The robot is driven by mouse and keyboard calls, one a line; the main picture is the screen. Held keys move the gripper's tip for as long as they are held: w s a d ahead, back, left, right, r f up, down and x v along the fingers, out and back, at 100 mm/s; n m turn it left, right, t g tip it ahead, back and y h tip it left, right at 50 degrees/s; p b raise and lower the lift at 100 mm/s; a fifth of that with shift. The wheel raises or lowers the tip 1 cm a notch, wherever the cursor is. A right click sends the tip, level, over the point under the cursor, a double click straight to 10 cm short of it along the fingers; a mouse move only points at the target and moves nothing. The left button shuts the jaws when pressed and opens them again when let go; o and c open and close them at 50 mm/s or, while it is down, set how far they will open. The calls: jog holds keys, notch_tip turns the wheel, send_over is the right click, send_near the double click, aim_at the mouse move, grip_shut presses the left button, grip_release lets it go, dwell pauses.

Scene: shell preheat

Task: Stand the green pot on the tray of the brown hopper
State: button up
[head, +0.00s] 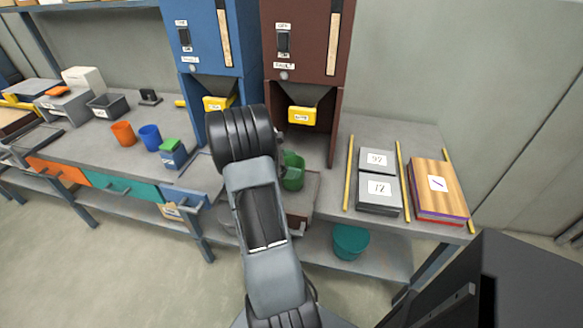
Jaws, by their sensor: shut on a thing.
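The green pot (292,172) shows just right of my arm's wrist, in front of the brown hopper (304,45); its left side is hidden behind my arm. My gripper (281,152) is mostly hidden behind my wrist and is shut on the pot. The brown hopper's tray (309,190) juts from the bench under its yellow-gated spout (302,116). The pot overlaps the tray in the picture; I cannot tell whether its base touches the tray or hangs above it.
A blue hopper (208,40) stands left of the brown one. Orange (124,133) and blue (150,138) cups stand on the left bench. Grey numbered plates (378,190) and a wooden stack (437,188) lie right, between yellow strips. A teal bucket (350,241) sits on the lower shelf.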

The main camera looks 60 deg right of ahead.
jog(key=shift+f, duration=0.4)
jog(key=shift+f, duration=0.1)
jog(key=o, duration=1.2)
jog(key=shift+f, duration=0.1)
jog(key=shift+o, duration=0.2)
jog(key=shift+r, duration=0.2)
jog(key=shift+w+a+r, duration=0.15)
jog(key=shift+w, duration=0.1)
jog(key=v, duration=1.1)
jog(key=s+a+r+m+t+y, duration=0.1)
jog(key=a+m+t+y, duration=0.3)
jog(key=a, duration=1.2)
jog(key=s+a+r+m+t+y, duration=0.1)
jog(key=s+a+m+t+y, duration=0.3)
jog(key=a+t, duration=0.5)
jog(key=a+y, duration=0.1)
jog(key=a, duration=0.6)
jog(key=shift+r, duration=0.3)
jog(key=shift+s, duration=0.15)
